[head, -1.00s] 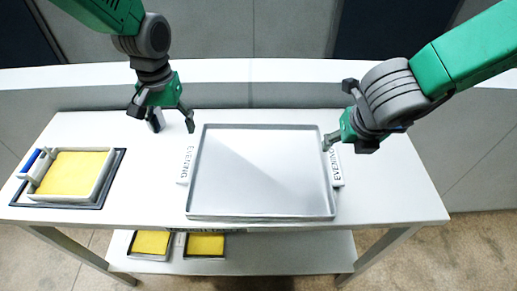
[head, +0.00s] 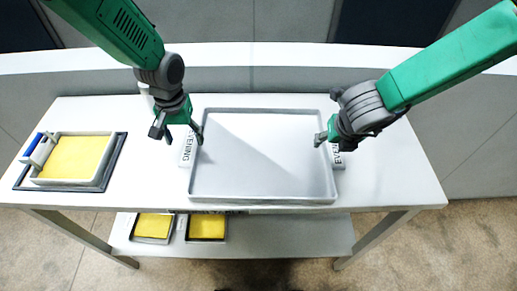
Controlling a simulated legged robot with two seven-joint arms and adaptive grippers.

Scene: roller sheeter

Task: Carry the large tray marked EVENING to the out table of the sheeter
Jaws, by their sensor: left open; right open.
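The large grey tray (head: 262,197) lies flat on the white table. White handle blocks marked EVENING stick out at its left side (head: 187,150) and right side (head: 337,157). My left gripper (head: 178,138) is open at the left handle, with one finger close to the tray's left rim. My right gripper (head: 325,138) is open over the right handle, its fingers near the tray's right rim and covering part of the label. I cannot tell whether either gripper touches the tray. No out table of a sheeter can be made out.
A smaller tray with a yellow inside (head: 72,158) and a blue-and-white handle sits on a dark mat at the table's left. Two small yellow trays (head: 153,226) (head: 207,227) stand on the lower shelf. The table top (head: 405,175) right of the large tray is clear.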

